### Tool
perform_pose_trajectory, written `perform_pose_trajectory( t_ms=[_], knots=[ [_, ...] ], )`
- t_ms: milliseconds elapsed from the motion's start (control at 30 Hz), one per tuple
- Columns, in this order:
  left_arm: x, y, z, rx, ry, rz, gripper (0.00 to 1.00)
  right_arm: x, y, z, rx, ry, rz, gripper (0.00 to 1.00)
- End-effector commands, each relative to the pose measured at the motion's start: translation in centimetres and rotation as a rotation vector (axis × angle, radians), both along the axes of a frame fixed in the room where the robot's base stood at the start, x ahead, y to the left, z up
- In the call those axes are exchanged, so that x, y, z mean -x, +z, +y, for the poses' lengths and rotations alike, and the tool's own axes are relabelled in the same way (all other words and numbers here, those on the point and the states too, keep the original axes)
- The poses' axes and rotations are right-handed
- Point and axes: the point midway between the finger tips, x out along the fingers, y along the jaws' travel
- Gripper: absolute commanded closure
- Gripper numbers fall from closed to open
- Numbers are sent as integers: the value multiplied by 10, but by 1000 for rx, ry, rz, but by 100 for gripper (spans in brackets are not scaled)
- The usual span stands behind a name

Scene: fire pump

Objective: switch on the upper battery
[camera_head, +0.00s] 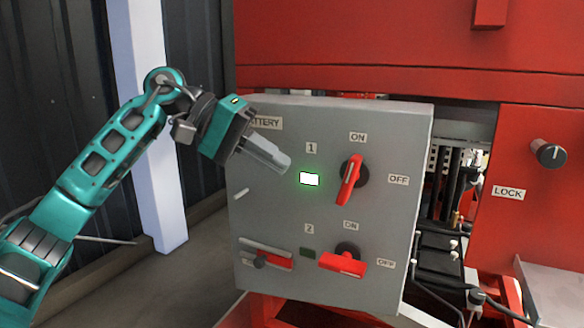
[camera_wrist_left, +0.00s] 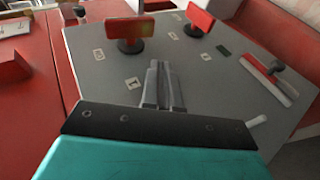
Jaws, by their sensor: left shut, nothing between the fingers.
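The grey battery panel (camera_head: 270,215) fills the middle of the head view. Its upper red switch (camera_head: 349,182), beside label 1, stands near vertical with its top toward ON. The lamp (camera_head: 309,179) left of it glows green. The upper switch also shows in the left wrist view (camera_wrist_left: 130,30). The lower red switch (camera_head: 343,263) lies near horizontal toward OFF, and its lamp (camera_head: 307,253) is dark. My left gripper (camera_head: 286,163) is shut and empty, in front of the panel, left of the upper switch and apart from it. My right gripper is out of view.
A slider-like handle (camera_head: 262,260) sits at the panel's lower left. A red housing (camera_head: 520,200) with a black knob (camera_head: 548,153) and a LOCK label stands right. Cables and pipes lie between. A pale post (camera_head: 152,120) stands behind my left arm.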

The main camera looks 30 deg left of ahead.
Motion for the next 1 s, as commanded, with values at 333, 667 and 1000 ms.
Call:
perform_pose_trajectory(
  t_ms=[333,667,1000],
  knots=[
    [22,20,50,0,1,0,100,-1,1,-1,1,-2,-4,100],
    [25,22,56,1,-2,0,100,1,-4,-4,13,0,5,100],
    [25,22,56,1,-2,-1,100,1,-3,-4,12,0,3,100]
  ],
)
